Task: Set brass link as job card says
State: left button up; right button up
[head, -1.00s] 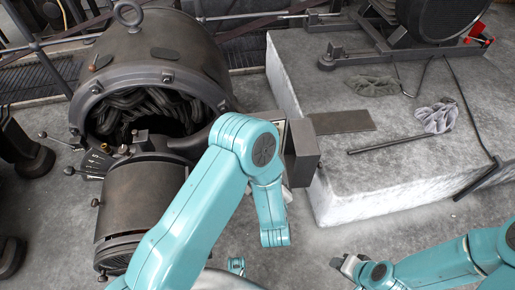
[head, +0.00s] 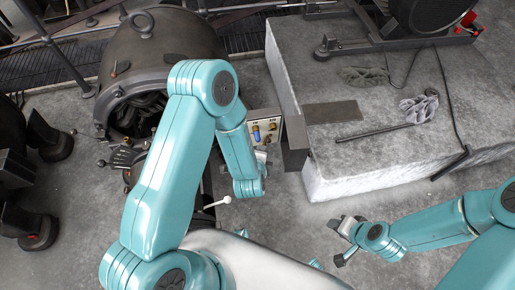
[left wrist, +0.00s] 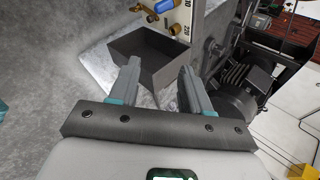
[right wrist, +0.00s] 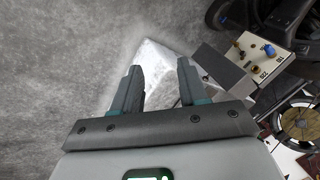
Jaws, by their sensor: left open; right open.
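A pale terminal panel (head: 268,122) stands beside the large dynamo in the head view. It carries a blue-handled part (head: 256,134) and brass-coloured fittings, which also show in the right wrist view (right wrist: 258,69). I cannot tell which fitting is the brass link. In the left wrist view the panel (left wrist: 177,16) is cut off at the top, with small number labels. My left gripper (left wrist: 161,70) is open and empty, just short of the dark open box under the panel. No job card can be made out.
The dark open box (left wrist: 150,58) adjoins the panel. A pale stone plinth (head: 400,160) stands to the right, with a dark plate (head: 331,112), a rod (head: 372,132) and grey cloths on it. The large dynamo (head: 165,50) fills the upper left. Floor between my arms is clear.

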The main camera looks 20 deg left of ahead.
pick_arm(q)
jog(key=shift+s+r+n+g+h+p, duration=0.3)
jog(key=shift+s+r+n+g+p, duration=0.1)
jog(key=shift+s+r+n+p, duration=0.6)
pick_arm(e)
notch_tip(320, 180, up, 3)
jog(key=shift+s, duration=0.15)
pick_arm(q)
jog(key=shift+w, duration=0.1)
pick_arm(e)
jog(key=shift+a, duration=0.1)
